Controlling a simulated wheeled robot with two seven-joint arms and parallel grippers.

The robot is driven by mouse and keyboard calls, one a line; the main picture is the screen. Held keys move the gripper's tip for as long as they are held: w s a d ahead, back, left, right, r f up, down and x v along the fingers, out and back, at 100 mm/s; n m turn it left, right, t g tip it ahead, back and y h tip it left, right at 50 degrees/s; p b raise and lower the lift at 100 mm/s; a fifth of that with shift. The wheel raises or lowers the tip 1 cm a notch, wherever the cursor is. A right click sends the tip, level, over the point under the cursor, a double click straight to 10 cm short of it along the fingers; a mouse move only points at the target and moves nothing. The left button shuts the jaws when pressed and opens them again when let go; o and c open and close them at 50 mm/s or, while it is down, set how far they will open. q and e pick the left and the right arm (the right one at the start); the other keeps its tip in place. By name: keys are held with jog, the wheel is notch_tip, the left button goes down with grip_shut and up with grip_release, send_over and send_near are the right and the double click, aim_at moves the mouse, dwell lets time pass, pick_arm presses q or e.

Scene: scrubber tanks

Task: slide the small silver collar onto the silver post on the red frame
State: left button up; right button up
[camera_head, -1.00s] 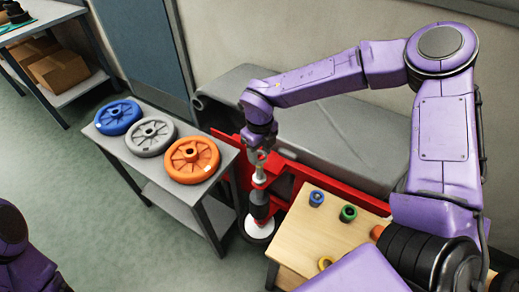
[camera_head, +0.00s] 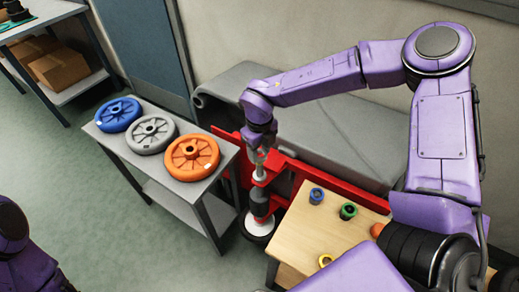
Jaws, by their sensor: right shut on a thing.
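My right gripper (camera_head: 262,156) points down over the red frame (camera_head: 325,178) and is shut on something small. It is probably the silver collar, but the collar is too small and too hidden by the fingers to make out clearly. The silver post (camera_head: 259,174) stands on the red frame directly below the fingers, above a dark and white wheel assembly (camera_head: 257,224). Whether the collar is around the post or just above it, I cannot tell. My left arm shows at the lower left edge; its gripper is out of view.
A grey cart (camera_head: 110,145) at left holds blue, grey and orange wheels. A grey machine body (camera_head: 290,130) lies behind the frame.

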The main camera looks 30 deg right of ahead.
jog(key=shift+f, duration=0.15)
jog(key=shift+f, duration=0.5)
dwell(0.4)
jog(key=shift+f+b, duration=0.75)
jog(key=shift+f, duration=0.15)
jog(key=o, duration=1.2)
